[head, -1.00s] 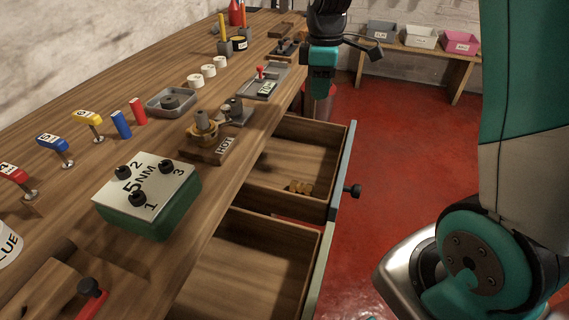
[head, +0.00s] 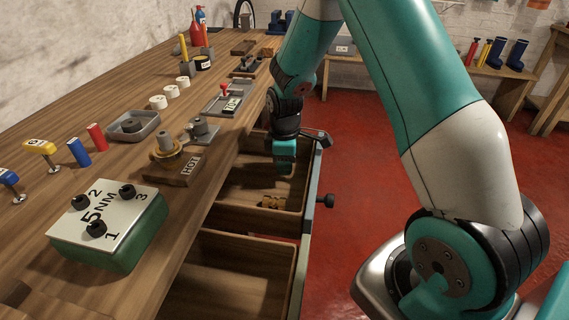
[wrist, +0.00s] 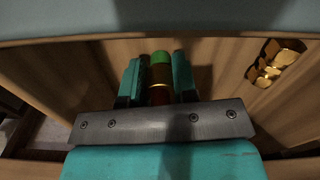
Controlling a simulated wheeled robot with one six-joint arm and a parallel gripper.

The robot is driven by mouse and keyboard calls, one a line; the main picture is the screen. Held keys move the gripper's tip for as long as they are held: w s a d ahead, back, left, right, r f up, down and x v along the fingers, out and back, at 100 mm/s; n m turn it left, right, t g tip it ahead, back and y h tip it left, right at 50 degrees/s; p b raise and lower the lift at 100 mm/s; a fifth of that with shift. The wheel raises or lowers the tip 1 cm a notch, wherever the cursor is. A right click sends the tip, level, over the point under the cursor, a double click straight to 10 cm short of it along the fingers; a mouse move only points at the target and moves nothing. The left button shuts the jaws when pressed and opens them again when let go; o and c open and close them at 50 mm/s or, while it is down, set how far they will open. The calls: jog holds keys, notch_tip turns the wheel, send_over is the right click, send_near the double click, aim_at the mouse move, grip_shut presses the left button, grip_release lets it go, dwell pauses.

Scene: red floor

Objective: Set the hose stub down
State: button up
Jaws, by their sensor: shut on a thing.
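My gripper (head: 285,168) hangs over the upper open drawer (head: 238,196) of the bench in the head view. In the wrist view my gripper (wrist: 158,78) is shut on a short upright piece, which I take to be the hose stub (wrist: 160,75). It shows a green end, a brown-gold band and a reddish part between the teal fingers. Its lower end is hidden, and I cannot tell whether it touches the drawer floor. In the head view the stub is not clearly visible.
Brass-coloured fittings (head: 271,201) lie in the same drawer; they also show at the right in the wrist view (wrist: 273,62). A second open drawer (head: 225,285) is nearer. The bench top holds a HOT block (head: 185,172), a grey tray (head: 133,126) and a torque box (head: 107,222).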

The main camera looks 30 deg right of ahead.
jog(key=shift+f, duration=0.2)
jog(key=o, duration=0.9)
jog(key=shift+r, duration=0.15)
